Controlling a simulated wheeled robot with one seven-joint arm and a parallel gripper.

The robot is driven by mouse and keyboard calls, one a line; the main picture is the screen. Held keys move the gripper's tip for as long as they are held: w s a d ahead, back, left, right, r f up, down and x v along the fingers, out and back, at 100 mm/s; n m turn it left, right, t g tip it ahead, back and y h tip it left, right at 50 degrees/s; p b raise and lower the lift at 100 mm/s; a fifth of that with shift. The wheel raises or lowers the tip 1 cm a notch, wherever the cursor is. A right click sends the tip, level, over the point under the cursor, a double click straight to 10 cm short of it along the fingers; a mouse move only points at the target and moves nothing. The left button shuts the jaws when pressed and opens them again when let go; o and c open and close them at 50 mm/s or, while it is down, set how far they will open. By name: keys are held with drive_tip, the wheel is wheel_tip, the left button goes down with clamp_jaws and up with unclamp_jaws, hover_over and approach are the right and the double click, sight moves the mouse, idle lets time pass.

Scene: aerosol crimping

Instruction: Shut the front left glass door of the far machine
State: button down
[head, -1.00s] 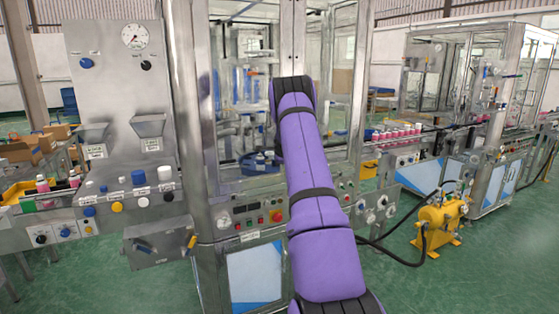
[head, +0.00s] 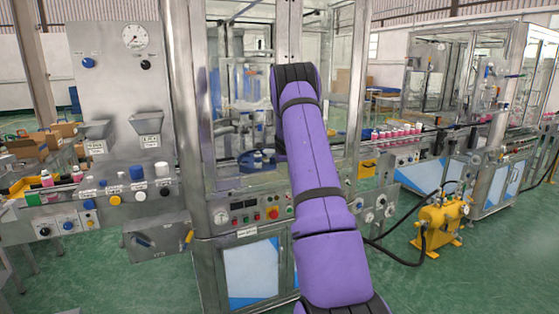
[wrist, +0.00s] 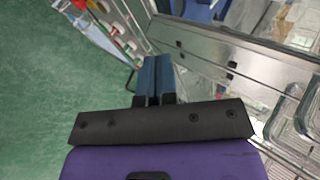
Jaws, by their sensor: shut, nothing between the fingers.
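The farther glass-walled machine (head: 462,75) stands at the back right in the head view, with steel frames and clear panes. I cannot make out which of its panes is the front left door, or how far it stands open. A nearer glass-fronted machine (head: 238,190) stands behind my arm. My gripper (wrist: 153,78) shows in the wrist view with its blue fingers together and nothing between them. In the head view it is hidden behind my purple arm. In the wrist view, a steel frame (wrist: 215,65) with glass and bar handles (wrist: 283,105) lies to the right of the fingers.
A conveyor with pink bottles (head: 400,134) runs between the machines. A yellow pump (head: 438,222) with black hoses stands on the green floor (head: 480,280). A grey panel with a gauge (head: 134,37) stands at left. Open floor shows left in the wrist view (wrist: 50,90).

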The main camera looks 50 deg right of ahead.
drive_tip(key=s+d+v, duration=0.1)
drive_tip(key=v, duration=0.6)
